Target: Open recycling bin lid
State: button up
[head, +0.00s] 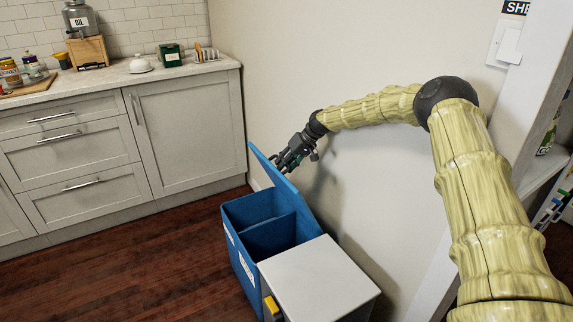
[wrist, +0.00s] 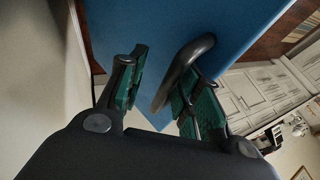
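The blue recycling bin (head: 240,262) stands on the floor against the wall. Its blue lid (head: 262,164) is raised steeply, hinged along the wall side, and the inside of the bin shows. My gripper (head: 283,164) is at the upper end of the raised lid. In the wrist view, the lid (wrist: 180,25) fills the upper middle. A dark curved handle (wrist: 182,72) lies between the fingers of my gripper (wrist: 160,98), close to the right finger. The fingers, with green pads, are apart. Whether either finger touches the handle is unclear.
A grey-topped bin (head: 318,278) stands directly in front of the blue bin. A wall (head: 345,165) is close behind both. A kitchen counter (head: 130,78) with drawers is at the left. The wooden floor (head: 150,265) left of the bins is clear.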

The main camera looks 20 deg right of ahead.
notch_tip(320, 180, up, 10)
dwell(0.6)
